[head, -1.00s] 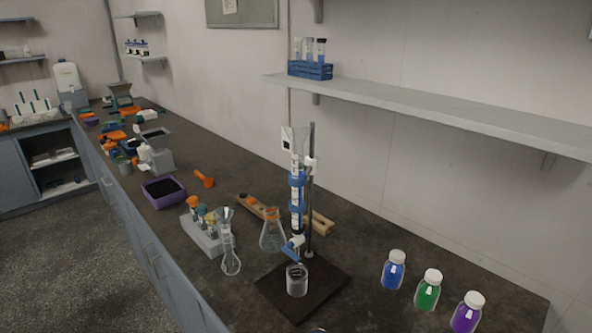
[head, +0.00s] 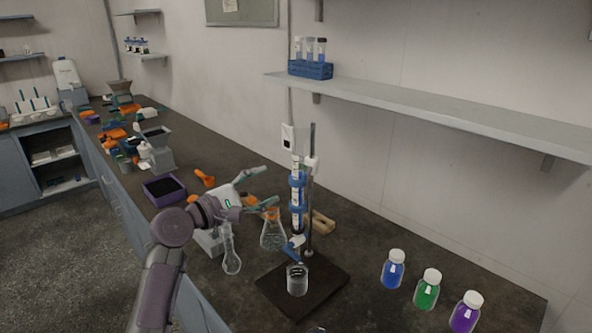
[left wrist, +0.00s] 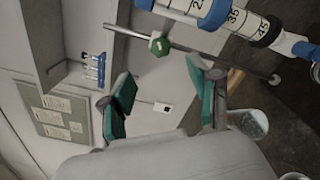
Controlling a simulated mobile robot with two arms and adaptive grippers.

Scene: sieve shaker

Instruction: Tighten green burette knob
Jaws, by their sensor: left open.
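The burette (head: 296,200) stands upright in blue clamps on a stand rod, over a dark base plate (head: 328,279). In the left wrist view, the burette (left wrist: 225,10) crosses the top with its graduations visible. A small green knob (left wrist: 159,46) shows on the rod there, beyond my fingertips. I cannot make out the green knob in the head view. My left gripper (head: 263,186) is open and empty, left of the burette and apart from it. Its green-padded fingers also show in the left wrist view (left wrist: 160,76). My right gripper is not in view.
A conical flask (head: 272,236) and a beaker (head: 297,280) stand close below my left gripper and the burette. A long-necked flask (head: 231,258) is nearby. Capped blue, green and purple bottles (head: 427,291) stand at right. A wall shelf (head: 430,107) hangs behind.

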